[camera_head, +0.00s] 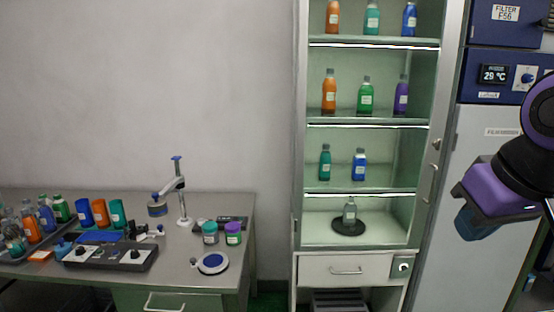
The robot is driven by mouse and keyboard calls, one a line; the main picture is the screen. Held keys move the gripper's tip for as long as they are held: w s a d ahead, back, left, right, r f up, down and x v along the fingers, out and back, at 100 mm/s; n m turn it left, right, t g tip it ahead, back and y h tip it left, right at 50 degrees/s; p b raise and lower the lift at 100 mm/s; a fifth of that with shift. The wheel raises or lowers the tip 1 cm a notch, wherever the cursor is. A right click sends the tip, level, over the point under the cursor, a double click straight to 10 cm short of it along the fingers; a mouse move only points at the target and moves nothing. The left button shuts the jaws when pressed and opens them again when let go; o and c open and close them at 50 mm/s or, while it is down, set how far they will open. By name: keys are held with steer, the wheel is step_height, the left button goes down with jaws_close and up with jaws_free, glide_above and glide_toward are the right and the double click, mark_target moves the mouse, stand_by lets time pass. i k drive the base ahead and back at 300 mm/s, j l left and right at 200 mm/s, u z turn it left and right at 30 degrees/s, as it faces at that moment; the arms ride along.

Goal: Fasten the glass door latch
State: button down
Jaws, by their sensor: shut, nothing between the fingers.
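A tall cabinet with a pale metal frame (302,150) stands right of centre. Its front looks like a glass door over the shelves, and the door appears closed. A small metal latch (436,144) sits on the right side of the door frame. A slim vertical handle (430,184) is just below it. Whether the latch is fastened is too small to tell. My gripper (480,222) is at the right, in front of the blue and white unit and to the right of the latch. It looks shut and empty, apart from the cabinet; its fingertips are not clear.
Cabinet shelves hold coloured bottles (366,97). A blue and white unit (482,150) stands right of the cabinet. A table (190,260) with bottles, jars and instruments is at the left.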

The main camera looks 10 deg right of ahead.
mark_target(436, 143)
steer(key=i+l+z, duration=0.15)
steer(key=l+z, duration=0.2)
steer(key=i+l+z, duration=0.2)
steer(key=z, duration=0.2)
